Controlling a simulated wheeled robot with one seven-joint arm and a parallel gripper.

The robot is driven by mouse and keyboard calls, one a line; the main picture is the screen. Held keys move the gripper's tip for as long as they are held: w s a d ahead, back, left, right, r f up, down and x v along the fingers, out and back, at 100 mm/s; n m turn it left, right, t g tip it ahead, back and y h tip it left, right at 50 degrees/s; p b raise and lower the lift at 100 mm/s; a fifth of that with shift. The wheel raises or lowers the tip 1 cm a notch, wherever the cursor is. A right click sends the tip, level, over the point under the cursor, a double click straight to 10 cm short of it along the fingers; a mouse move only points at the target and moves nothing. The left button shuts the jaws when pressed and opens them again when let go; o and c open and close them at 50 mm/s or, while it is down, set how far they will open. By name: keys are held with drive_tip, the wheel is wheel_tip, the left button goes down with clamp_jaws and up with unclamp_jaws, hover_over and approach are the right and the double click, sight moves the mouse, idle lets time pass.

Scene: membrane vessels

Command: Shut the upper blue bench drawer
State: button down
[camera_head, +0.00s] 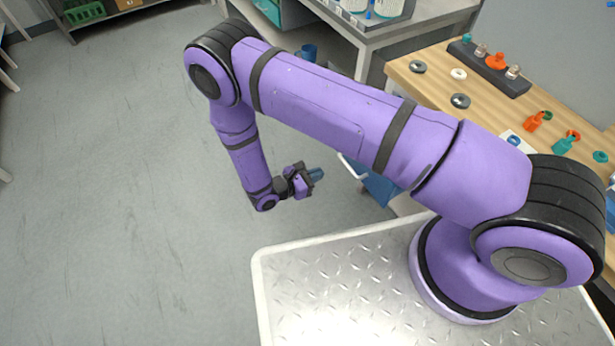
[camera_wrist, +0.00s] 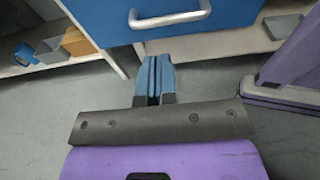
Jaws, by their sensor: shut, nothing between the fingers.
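The blue drawer (camera_wrist: 195,18) fills the top middle of the wrist view, with a metal bar handle (camera_wrist: 170,17) on its front. In the head view the blue drawer (camera_head: 378,182) shows partly below my arm, at the bench's side, with its pale handle (camera_head: 353,170) towards my gripper. How far it stands out is hard to tell, as my arm hides much of it. My gripper (camera_wrist: 154,62) is shut and empty, its blue fingertips pointing at the drawer just below the handle. In the head view my gripper (camera_head: 316,174) is a little left of the handle.
The wooden bench top (camera_head: 440,75) holds rings, small coloured fittings and a dark rack (camera_head: 490,66). A grey table (camera_head: 400,25) stands behind. In the wrist view a low shelf (camera_wrist: 60,52) holds bins at left. Open floor (camera_head: 120,180) lies to the left.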

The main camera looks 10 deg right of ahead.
drive_tip(key=x, duration=0.8)
drive_tip(key=shift+d, duration=0.2)
drive_tip(key=r+x, duration=0.1)
drive_tip(key=x, duration=0.7)
drive_tip(key=r+x, duration=0.2)
drive_tip(key=x, duration=0.6)
drive_tip(key=d+r+x, duration=0.1)
drive_tip(key=r+x, duration=0.1)
drive_tip(key=x, duration=0.7)
drive_tip(key=shift+w+a+f, duration=0.1)
drive_tip(key=shift+w, duration=0.1)
drive_tip(key=shift+w+d, duration=0.2)
drive_tip(key=shift+d, duration=0.4)
drive_tip(key=shift+d, duration=0.1)
drive_tip(key=shift+a, duration=0.35)
drive_tip(key=v, duration=1.4)
drive_tip(key=shift+s, duration=0.1)
